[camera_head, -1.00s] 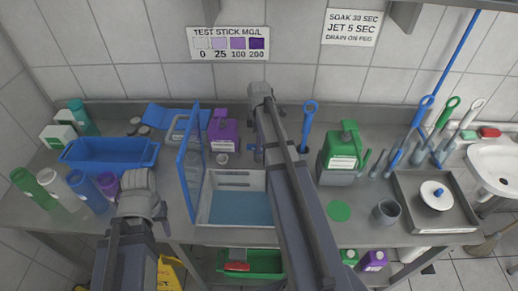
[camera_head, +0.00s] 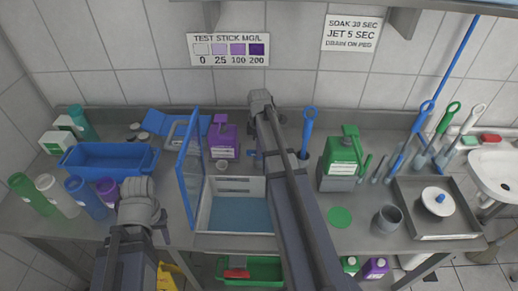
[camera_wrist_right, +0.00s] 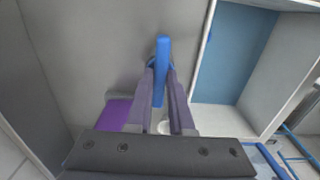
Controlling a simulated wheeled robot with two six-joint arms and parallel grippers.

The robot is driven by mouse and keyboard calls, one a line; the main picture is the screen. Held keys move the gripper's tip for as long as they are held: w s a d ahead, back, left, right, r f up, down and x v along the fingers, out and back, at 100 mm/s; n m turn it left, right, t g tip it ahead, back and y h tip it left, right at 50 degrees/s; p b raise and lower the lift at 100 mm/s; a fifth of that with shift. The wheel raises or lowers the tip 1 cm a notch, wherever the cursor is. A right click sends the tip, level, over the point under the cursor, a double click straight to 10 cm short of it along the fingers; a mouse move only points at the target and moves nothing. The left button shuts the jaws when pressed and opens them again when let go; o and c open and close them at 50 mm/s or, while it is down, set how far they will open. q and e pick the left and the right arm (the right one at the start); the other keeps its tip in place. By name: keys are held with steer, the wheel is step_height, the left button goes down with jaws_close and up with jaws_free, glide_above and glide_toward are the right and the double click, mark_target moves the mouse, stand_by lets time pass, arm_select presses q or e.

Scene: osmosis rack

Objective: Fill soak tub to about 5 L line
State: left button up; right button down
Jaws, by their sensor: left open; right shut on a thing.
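A pale open tub (camera_head: 247,187) with a blue interior stands at the middle of the counter. I cannot tell whether the blue is water or its floor, and no level line is readable. A second, solid blue tub (camera_head: 108,158) sits at the left. My right gripper (camera_wrist_right: 160,95) is shut on a blue bar-shaped handle (camera_wrist_right: 162,62), beside the pale tub; in the head view its fingers are mostly hidden by the arm. My left gripper (camera_head: 138,205) is open and empty at the counter's left front, its fingertips hard to make out.
A blue-framed clear panel (camera_head: 190,178) stands upright at the pale tub's left side. A purple jug (camera_head: 223,138) is behind it and a green jug (camera_head: 340,158) to the right. Several bottles stand at left. A grey tray (camera_head: 437,222) is at right.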

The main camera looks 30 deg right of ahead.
steer(key=m, duration=0.4)
steer(key=shift+m, duration=0.4)
steer(key=c, duration=0.8)
jaws_free()
steer(key=shift+r, duration=0.1)
step_height(320, 180, up, 8)
steer(key=p, duration=0.8)
steer(key=shift+f, duration=0.2)
